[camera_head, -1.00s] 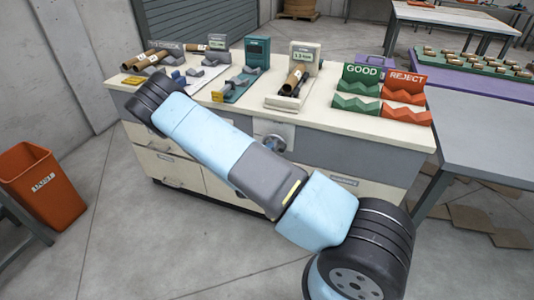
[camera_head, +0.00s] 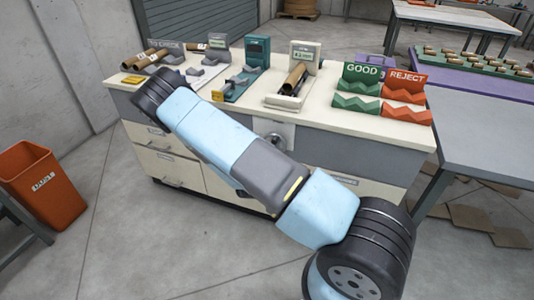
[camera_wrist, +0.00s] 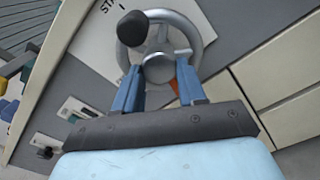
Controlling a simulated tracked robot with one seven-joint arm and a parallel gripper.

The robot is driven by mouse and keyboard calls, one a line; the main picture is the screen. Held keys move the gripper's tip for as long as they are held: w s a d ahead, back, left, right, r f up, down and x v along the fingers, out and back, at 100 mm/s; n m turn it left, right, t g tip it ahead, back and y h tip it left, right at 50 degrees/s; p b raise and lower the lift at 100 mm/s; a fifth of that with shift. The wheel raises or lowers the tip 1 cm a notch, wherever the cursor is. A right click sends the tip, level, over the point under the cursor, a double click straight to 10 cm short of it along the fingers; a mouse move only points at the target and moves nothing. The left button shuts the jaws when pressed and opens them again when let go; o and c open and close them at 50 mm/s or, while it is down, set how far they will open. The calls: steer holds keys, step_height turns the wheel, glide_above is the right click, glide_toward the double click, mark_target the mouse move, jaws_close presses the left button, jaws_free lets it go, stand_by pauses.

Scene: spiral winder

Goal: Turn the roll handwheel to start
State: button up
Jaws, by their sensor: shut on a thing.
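The roll handwheel is a grey metal ring with a round hub and a black knob. In the wrist view the handwheel (camera_wrist: 205,30) fills the top middle, with its knob (camera_wrist: 132,28) at upper left. My gripper (camera_wrist: 158,72) has its two blue fingers on either side of the hub, shut on the handwheel. The exact contact is partly hidden. A white plate (camera_wrist: 100,30) with partly covered lettering lies behind the wheel. In the head view the handwheel (camera_head: 275,140) shows only partly on the bench front, above my arm, which hides most of my gripper.
The bench top (camera_head: 330,115) above carries tube stations, a green GOOD rack (camera_head: 357,90) and a red REJECT rack (camera_head: 405,95). Drawers (camera_head: 170,170) lie below. An orange bin (camera_head: 45,185) stands at left, and a grey table (camera_head: 485,130) adjoins at right.

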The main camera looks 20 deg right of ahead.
steer(key=m, duration=3.3)
steer(key=shift+r, duration=0.1)
stand_by(0.4)
stand_by(0.5)
steer(key=o, duration=1.1)
steer(key=shift+r, duration=0.1)
steer(key=shift+c, duration=0.2)
